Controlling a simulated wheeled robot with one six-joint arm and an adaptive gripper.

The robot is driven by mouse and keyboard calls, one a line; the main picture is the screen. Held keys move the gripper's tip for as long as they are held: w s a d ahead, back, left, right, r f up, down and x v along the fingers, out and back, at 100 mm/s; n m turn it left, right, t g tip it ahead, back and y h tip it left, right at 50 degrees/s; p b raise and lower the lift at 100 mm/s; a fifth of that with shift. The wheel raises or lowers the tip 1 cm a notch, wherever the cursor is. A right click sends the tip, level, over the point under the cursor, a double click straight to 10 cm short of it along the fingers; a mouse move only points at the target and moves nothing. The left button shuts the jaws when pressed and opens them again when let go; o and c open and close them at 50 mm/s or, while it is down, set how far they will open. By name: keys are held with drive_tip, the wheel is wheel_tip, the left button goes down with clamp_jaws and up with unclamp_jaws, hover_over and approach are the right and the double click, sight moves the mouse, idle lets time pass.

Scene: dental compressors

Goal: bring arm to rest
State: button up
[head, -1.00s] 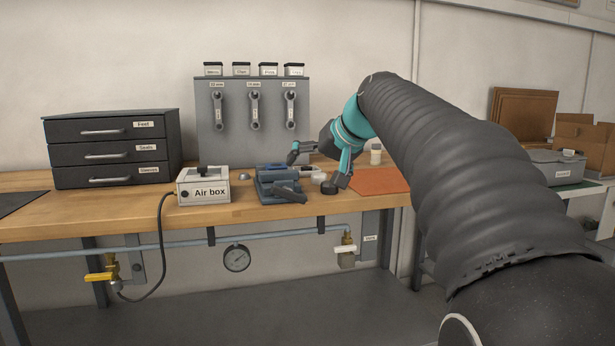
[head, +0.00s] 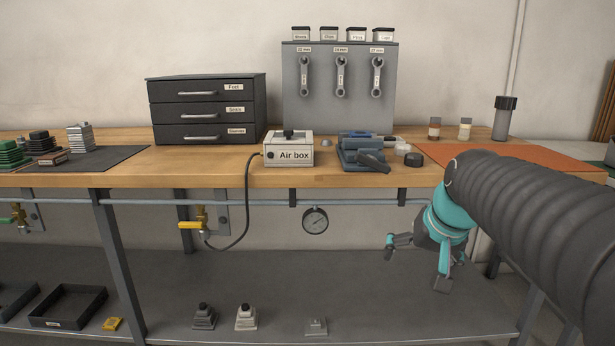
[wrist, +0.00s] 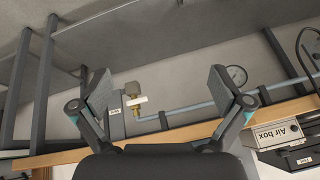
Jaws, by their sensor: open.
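My gripper (head: 416,266) hangs at the lower right of the head view, in front of the bench and below its top edge. Its fingers are spread wide and nothing is between them. My arm, in a ribbed dark sleeve, reaches in from the right. In the wrist view my gripper (wrist: 168,95) shows two open fingers, with the bench edge, the blue air pipe (wrist: 195,108) and the pressure gauge (wrist: 237,75) beyond them.
The wooden bench (head: 330,180) carries the Air box (head: 289,152), a blue vise (head: 361,150), a black drawer unit (head: 207,110) and an orange mat (head: 520,158). A yellow-handled valve (head: 197,216) sits under the edge. The lower shelf (head: 400,300) holds several small items and trays.

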drive_tip(key=s+a+f+n, duration=0.1)
drive_tip(key=s+f, duration=0.3)
drive_tip(key=s, duration=0.5)
drive_tip(key=s+a+f+n, duration=0.1)
drive_tip(key=s+a+f, duration=0.2)
drive_tip(key=s, duration=0.6)
drive_tip(key=shift+s+a+f+n+h, duration=0.2)
drive_tip(key=shift+f+n+h, duration=0.2)
drive_tip(key=shift+f, duration=0.85)
